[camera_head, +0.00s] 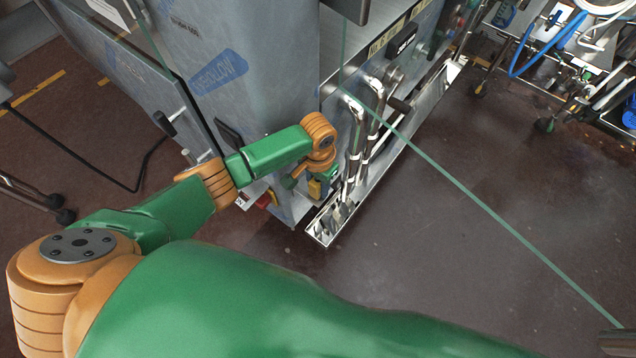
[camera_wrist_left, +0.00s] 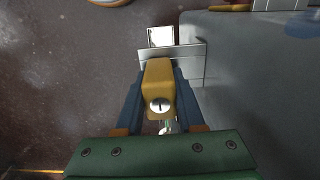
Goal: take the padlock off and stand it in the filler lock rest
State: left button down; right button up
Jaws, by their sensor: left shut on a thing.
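My left gripper (camera_wrist_left: 158,100) is shut on a yellow padlock (camera_wrist_left: 158,82), with a finger on each side of its body. The padlock's round keyed face points toward the wrist camera. Its shackle is not clearly visible. Just beyond the padlock in the left wrist view is a grey metal bracket (camera_wrist_left: 188,54), possibly the lock rest; I cannot tell whether they touch. In the head view the padlock (camera_head: 315,188) is a small yellow patch beside the filler's (camera_head: 265,90) lower corner, and the left wrist hides much of the gripper.
Bent steel pipes (camera_head: 356,150) and a long metal tray (camera_head: 330,222) lie just right of the left gripper. A small red part (camera_head: 266,200) shows below the forearm. The brown floor (camera_head: 480,240) at right is open. Equipment with blue hoses (camera_head: 540,50) stands at upper right.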

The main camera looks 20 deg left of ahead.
pick_arm(q)
jog(key=shift+s+f, duration=0.1)
jog(key=shift+f, duration=0.15)
dwell(0.5)
